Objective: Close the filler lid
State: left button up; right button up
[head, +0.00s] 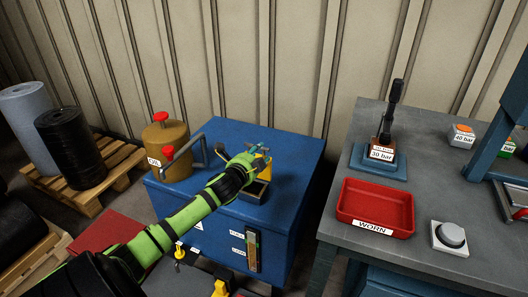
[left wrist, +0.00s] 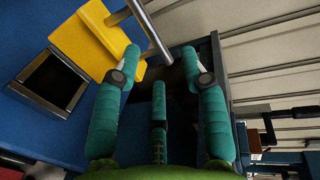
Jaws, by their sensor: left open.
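The yellow filler lid (head: 264,166) stands raised beside the square, dark filler opening (head: 252,191) on top of the blue cabinet. My left gripper (head: 256,151) is at the lid, partly covering it in the head view. In the left wrist view, the yellow lid (left wrist: 83,40) is at the upper left, next to the metal-rimmed opening (left wrist: 50,82). The teal fingers of my left gripper (left wrist: 160,62) are spread there. A grey metal rod (left wrist: 150,28) reaches between the fingertips; whether they touch it I cannot tell. My right gripper is in neither view.
A grey bench (head: 425,185) with a red tray (head: 376,190) is at right. The cabinet's right top is clear.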

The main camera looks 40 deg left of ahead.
aim_at(264, 150)
pick_arm(q)
jog(key=x, duration=0.3)
jog(key=shift+w+f, duration=0.15)
jog(key=shift+w, duration=0.2)
jog(key=shift+w+a+f, duration=0.1)
jog(key=shift+w+a, duration=0.05)
jog(key=shift+w, duration=0.4)
grip_shut()
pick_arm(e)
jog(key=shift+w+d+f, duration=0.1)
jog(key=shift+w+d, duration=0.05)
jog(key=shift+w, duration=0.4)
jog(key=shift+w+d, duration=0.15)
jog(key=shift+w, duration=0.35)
